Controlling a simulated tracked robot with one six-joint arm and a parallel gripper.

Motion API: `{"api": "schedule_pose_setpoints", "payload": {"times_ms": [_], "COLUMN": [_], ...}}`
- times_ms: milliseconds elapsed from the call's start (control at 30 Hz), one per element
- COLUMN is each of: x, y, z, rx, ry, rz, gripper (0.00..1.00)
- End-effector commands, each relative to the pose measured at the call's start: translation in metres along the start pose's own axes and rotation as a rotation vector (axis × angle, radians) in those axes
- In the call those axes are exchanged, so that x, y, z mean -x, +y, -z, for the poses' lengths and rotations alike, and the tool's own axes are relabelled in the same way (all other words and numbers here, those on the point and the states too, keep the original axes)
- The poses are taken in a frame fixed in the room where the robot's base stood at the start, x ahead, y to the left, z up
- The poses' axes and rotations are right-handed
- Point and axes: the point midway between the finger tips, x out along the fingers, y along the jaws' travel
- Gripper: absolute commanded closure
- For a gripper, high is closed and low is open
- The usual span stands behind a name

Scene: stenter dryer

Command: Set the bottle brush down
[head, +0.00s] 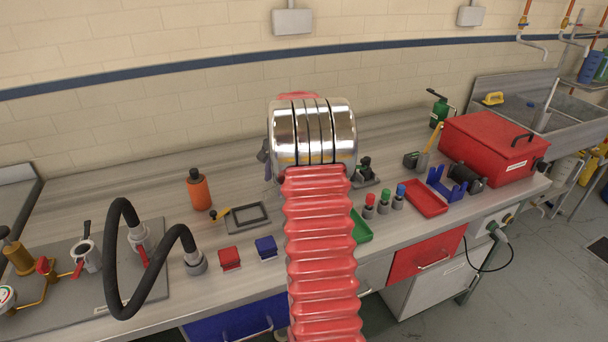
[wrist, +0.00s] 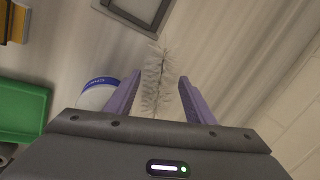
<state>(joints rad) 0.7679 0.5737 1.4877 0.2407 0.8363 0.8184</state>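The bottle brush (wrist: 158,82) shows its pale bristles between the two purple fingers of my gripper (wrist: 159,76) in the wrist view. The fingers stand apart, with a gap on each side of the bristles. The brush's lower end is hidden behind the gripper body, and I cannot tell whether it touches the counter. In the head view my red ribbed arm hides the brush and most of the gripper; only a bit of purple (head: 263,152) shows left of the metal joint.
A white container with a blue band (wrist: 98,94) stands close to the left finger. A green tray (wrist: 22,108) lies further left, and a grey frame-like tray (wrist: 140,10) lies beyond the brush. In the head view, an orange bottle (head: 198,191) stands on the counter left of my arm.

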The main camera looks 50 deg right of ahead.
Motion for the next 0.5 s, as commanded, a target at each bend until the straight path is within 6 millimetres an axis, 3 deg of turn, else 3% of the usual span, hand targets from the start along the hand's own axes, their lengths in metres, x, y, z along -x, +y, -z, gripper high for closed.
{"api": "schedule_pose_setpoints", "payload": {"times_ms": [500], "x": [0.0003], "y": [-0.0002], "z": [0.0002], "rx": [0.0], "ry": [0.0], "rz": [0.0], "gripper": [0.85]}}
